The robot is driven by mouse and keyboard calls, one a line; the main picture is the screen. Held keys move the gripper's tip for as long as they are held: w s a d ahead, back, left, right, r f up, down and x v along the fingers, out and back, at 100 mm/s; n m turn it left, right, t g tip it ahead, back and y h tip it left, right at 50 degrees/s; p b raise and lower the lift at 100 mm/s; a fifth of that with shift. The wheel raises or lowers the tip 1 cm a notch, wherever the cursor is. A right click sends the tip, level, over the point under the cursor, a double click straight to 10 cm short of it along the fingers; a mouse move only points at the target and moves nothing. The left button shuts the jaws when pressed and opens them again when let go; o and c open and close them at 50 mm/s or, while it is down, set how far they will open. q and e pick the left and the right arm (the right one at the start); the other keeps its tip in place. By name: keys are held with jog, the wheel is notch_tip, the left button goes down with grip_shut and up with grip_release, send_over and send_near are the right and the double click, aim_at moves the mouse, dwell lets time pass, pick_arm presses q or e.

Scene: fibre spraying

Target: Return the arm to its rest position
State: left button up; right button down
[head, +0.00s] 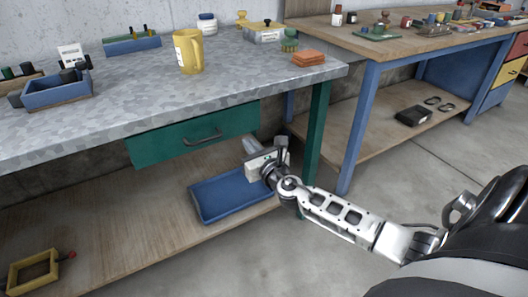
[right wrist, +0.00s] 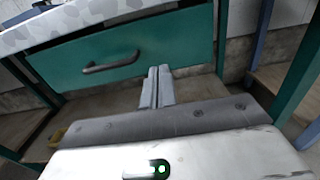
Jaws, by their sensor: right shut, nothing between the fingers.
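My right gripper (head: 250,145) is held out in front of the workbench, by the right end of the green drawer (head: 180,137). In the right wrist view its two grey fingers (right wrist: 156,88) lie together with nothing between them. They point toward the green drawer front (right wrist: 115,55), which looks closed; its dark handle (right wrist: 111,64) is to the left of the fingers. My right arm (head: 345,215) reaches in from the lower right. My left gripper is in neither view.
The metal-topped bench (head: 130,90) carries a yellow mug (head: 188,52), blue trays and orange blocks (head: 309,58). A blue bin (head: 233,196) sits on the shelf below, near my arm. A green leg (head: 318,125) stands close by. Open floor (head: 420,170) lies to the right.

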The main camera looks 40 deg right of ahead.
jog(key=s, duration=0.5)
jog(key=shift+a, duration=0.35)
